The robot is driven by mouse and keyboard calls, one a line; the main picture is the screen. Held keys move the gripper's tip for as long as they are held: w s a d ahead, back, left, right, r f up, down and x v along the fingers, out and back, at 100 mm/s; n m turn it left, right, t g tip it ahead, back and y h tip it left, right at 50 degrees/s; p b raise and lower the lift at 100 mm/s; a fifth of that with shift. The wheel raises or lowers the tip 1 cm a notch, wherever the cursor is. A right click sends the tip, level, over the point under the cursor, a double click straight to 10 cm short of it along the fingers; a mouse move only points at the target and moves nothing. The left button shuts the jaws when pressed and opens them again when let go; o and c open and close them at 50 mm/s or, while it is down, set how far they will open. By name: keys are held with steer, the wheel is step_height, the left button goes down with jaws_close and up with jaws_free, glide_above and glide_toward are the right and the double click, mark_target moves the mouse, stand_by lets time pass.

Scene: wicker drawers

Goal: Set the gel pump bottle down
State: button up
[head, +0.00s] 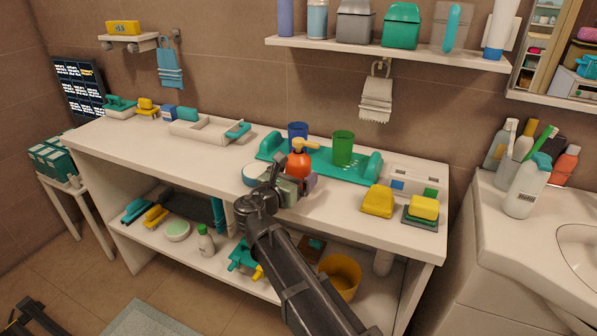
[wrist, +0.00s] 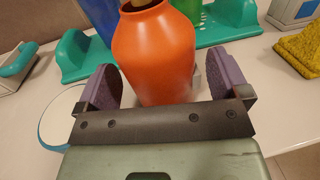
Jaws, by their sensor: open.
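The gel pump bottle is orange with a yellow pump head (head: 300,162) and stands upright near the front edge of the teal tray in the head view. In the wrist view its orange body (wrist: 153,52) fills the middle. My gripper (head: 297,183) is open at the bottle, with its purple finger pads (wrist: 166,82) on either side of the body. The bottle's base is hidden behind the gripper.
The teal tray (head: 275,151) holds a blue cup (head: 297,136) and a green cup (head: 343,148) behind the bottle. A round white dish (head: 255,174) is just left of my gripper. Yellow sponges (head: 377,201) lie to the right. The counter's front left is clear.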

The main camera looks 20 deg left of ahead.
steer(key=v, duration=1)
steer(key=shift+s, duration=0.15)
